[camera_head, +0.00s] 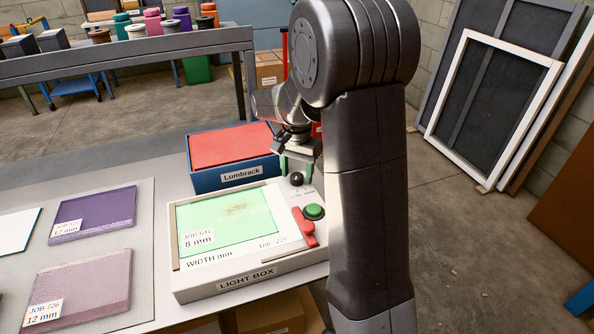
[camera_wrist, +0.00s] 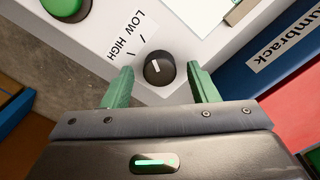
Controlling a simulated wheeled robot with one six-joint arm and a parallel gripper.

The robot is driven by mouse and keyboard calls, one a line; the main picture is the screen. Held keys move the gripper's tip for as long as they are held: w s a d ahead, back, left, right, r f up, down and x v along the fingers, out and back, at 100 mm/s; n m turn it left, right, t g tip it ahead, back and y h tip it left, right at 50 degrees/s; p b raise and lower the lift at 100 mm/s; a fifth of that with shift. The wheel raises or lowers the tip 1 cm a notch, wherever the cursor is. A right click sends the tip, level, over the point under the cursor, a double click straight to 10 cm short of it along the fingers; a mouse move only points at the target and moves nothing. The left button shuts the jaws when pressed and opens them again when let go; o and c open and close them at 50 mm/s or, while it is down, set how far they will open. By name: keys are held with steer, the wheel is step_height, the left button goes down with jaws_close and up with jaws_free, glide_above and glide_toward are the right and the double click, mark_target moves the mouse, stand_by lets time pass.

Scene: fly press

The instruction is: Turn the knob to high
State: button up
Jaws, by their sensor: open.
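The black knob (camera_wrist: 159,68) sits on the white top of the light box, and it also shows in the head view (camera_head: 296,179). A short white mark on its top points roughly up in the wrist view, and I cannot tell exactly which tick it meets. The printed words LOW and HIGH (camera_wrist: 126,37), with tick lines, are at the knob's upper left in the wrist view. My gripper (camera_wrist: 161,72) is open, with one green finger on each side of the knob and visible gaps between. Its fingers are partly seen beside the knob in the head view.
The light box (camera_head: 250,278) also carries a green button (camera_head: 314,211) and a red lever (camera_head: 304,228). A blue Lumbrack box (camera_head: 236,177) with a red top stands just behind. Purple (camera_head: 95,213) and pink (camera_head: 85,275) plates lie at left.

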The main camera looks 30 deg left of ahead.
steer(key=c, duration=1)
steer(key=shift+o, duration=0.2)
steer(key=shift+n, duration=0.3)
steer(key=n+p, duration=0.1)
steer(key=n, duration=0.4)
steer(key=shift+r+p, duration=0.1)
steer(key=shift+p, duration=0.3)
steer(key=n+p, duration=0.1)
steer(key=n, duration=0.5)
steer(key=shift+a, duration=0.1)
steer(key=shift+n, duration=0.3)
steer(key=o, duration=1)
steer(key=shift+c, duration=0.2)
